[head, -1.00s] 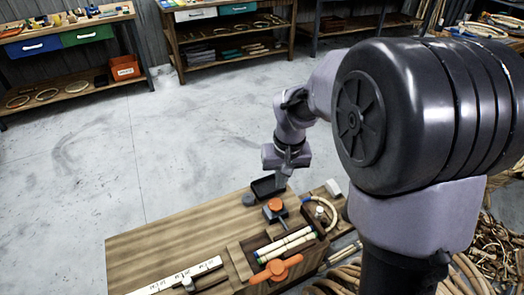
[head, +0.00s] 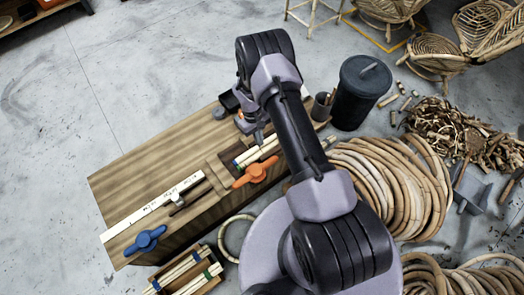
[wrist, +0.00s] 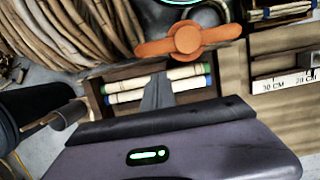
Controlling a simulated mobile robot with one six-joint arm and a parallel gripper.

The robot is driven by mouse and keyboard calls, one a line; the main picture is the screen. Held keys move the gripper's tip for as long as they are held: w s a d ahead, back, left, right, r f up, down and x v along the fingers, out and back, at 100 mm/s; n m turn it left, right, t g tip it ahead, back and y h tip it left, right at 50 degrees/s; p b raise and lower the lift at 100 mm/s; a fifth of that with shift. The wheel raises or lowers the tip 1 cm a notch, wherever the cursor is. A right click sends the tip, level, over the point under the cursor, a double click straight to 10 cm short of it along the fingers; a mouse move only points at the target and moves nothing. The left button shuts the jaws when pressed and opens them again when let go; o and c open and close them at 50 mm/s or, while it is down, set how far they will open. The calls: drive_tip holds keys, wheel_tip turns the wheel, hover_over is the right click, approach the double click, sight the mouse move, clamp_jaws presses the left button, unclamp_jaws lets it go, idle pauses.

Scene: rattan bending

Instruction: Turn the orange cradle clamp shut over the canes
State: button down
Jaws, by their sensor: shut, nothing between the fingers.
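The orange cradle clamp (head: 255,174) is a two-armed handle with a round hub. It lies beside the pale canes, roughly parallel to them, and does not cross over them. It also shows in the wrist view (wrist: 187,40). The canes (head: 248,157), with blue and green ends, lie side by side in a wooden cradle; the wrist view shows them too (wrist: 190,84). My gripper (head: 260,138) is shut and empty, above the far side of the canes. In the wrist view its grey fingertips (wrist: 157,82) hide part of the canes and are apart from the clamp.
A white ruler (head: 155,205) and a blue clamp (head: 146,240) are at the bench's near left. A black bin (head: 360,92) and cane coils (head: 390,185) stand right of the bench.

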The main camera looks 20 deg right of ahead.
sight(263, 159)
drive_tip(key=b+x, duration=0.4)
drive_tip(key=x, duration=0.5)
drive_tip(key=shift+f, duration=0.3)
drive_tip(key=shift+s+r+p, duration=0.15)
drive_tip(key=shift+s+p, duration=0.05)
drive_tip(key=shift+p, duration=0.1)
